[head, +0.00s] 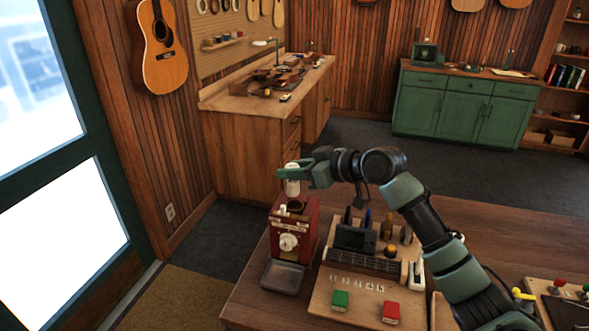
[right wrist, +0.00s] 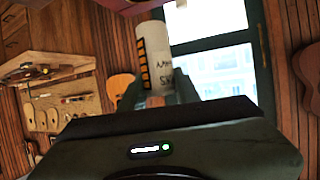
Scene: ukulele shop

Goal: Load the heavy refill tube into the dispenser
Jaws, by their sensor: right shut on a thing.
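The red dispenser (head: 308,232) stands near the table's left edge, with a white knob on its front and a dark round opening in its top. My right gripper (head: 294,177) is just above it, shut on the white refill tube (head: 292,188). The tube is upright over the opening, and its lower end looks slightly above the rim; I cannot tell if they touch. In the right wrist view the tube (right wrist: 157,50) shows dark handwriting and a black-and-orange striped band between the fingers. My left gripper is not in view.
A grey drip tray (head: 283,276) lies in front of the dispenser. To its right a wooden board holds a dark device (head: 355,238), a green block (head: 340,300) and a red block (head: 390,312). The wooden table (head: 480,232) is bare behind the board.

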